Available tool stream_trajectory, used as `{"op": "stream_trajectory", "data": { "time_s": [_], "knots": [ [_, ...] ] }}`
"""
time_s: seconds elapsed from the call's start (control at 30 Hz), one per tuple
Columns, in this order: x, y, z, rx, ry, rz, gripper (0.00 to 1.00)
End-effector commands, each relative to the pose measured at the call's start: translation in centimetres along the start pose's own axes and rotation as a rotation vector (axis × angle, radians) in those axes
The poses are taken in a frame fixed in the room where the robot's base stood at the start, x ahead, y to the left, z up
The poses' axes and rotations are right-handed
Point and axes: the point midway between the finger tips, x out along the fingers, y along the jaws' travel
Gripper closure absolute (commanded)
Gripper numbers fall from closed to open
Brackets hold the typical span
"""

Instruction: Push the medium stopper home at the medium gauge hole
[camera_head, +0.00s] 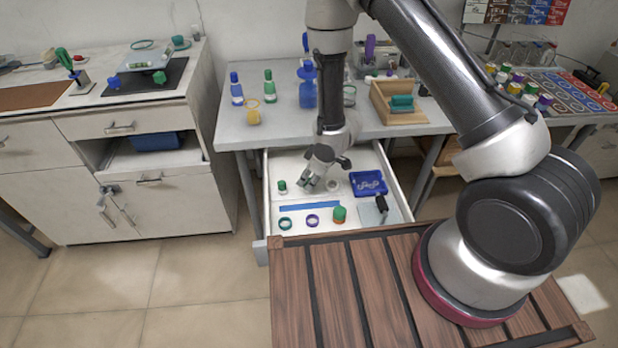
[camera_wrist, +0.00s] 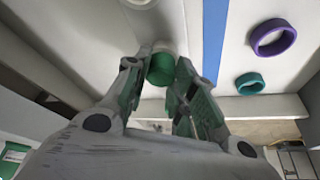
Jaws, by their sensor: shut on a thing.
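My gripper (camera_head: 304,183) is low over the open white drawer, its fingers tilted down and to the left in the head view. In the wrist view my gripper (camera_wrist: 160,82) is shut on a green cylindrical stopper (camera_wrist: 160,68), with a finger at each side. A pale part shows just beyond the stopper. A small green-topped piece (camera_head: 282,187) stands just left of the fingers in the head view; I cannot tell if it is the same one. The medium gauge hole cannot be made out, nor how deep the stopper sits.
The drawer holds a blue strip (camera_head: 310,206), a green ring (camera_head: 285,223), a purple ring (camera_head: 312,220), a green-and-orange piece (camera_head: 340,214), a blue tray (camera_head: 368,183) and a black-handled tool (camera_head: 382,205). The table (camera_head: 235,130) overhangs the back of the drawer.

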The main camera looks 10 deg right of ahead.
Motion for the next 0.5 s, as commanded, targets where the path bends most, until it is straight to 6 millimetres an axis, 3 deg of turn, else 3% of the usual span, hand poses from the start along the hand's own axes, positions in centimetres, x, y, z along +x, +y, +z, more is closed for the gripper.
{"op": "stream_trajectory", "data": {
  "time_s": [0.33,0.37,0.5],
  "knots": [
    [0.00,-0.03,0.04,0.000,-0.001,-0.001,0.91],
    [0.00,-0.03,0.04,0.000,-0.001,-0.001,0.73],
    [0.00,-0.03,0.03,0.000,-0.001,-0.001,0.49]
  ]
}}
